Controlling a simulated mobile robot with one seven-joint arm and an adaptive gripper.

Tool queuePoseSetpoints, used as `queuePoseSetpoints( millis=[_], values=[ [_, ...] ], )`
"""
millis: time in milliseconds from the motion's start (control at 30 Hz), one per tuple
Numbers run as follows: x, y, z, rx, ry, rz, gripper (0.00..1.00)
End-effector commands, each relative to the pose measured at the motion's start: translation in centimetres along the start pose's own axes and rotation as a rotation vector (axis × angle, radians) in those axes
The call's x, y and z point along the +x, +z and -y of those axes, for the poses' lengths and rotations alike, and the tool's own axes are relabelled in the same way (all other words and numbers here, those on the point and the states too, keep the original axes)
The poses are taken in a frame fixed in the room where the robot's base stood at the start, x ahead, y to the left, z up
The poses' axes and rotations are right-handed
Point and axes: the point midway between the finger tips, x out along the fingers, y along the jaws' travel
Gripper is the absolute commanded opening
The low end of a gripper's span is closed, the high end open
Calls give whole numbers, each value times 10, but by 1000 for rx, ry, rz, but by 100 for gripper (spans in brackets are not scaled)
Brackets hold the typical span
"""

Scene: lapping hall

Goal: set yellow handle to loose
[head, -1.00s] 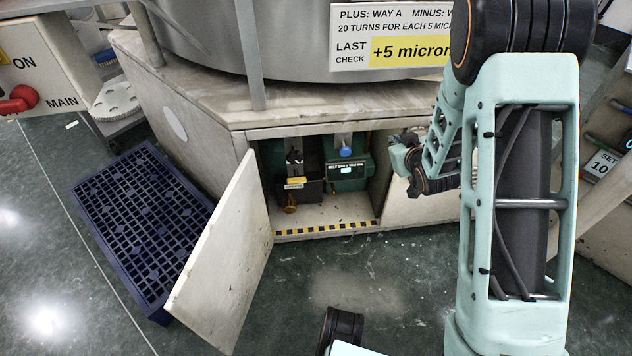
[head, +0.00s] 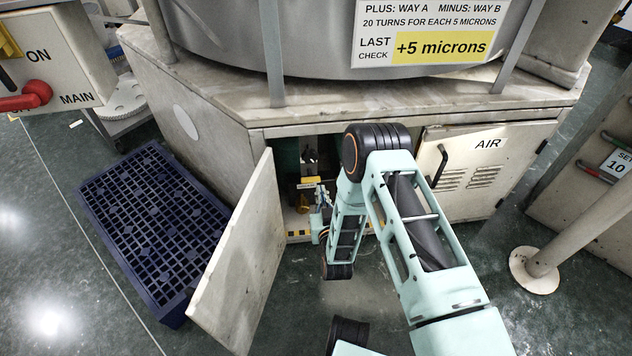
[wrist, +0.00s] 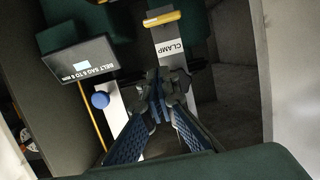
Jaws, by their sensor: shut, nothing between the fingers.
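The yellow handle (wrist: 163,18) shows at the top of the wrist view, a short bar across the end of a pale strip labelled CLAMP (wrist: 170,48). In the head view the yellow handle (head: 309,180) sits inside the open cabinet. My gripper (wrist: 157,84) is shut and empty; its fingertips are over the lower part of the strip, apart from the handle in the picture. In the head view my gripper (head: 319,196) is at the cabinet opening, just right of the handle. My arm hides the cabinet's right part there.
The open cabinet door (head: 240,255) stands left of the opening. A black BELT SAG sign (wrist: 80,60) and a blue knob (wrist: 100,100) are beside the strip in the wrist view. A closed AIR door (head: 485,170) is at right. A blue pallet (head: 150,220) lies left.

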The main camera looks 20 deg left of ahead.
Motion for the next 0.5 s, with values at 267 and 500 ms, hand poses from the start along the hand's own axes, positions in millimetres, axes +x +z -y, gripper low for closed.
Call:
queuePoseSetpoints(
  millis=[267,500],
  values=[
    [4,0,0,0,-1,0,0],
    [42,2,0,-1,-1,-3,0]
  ],
)
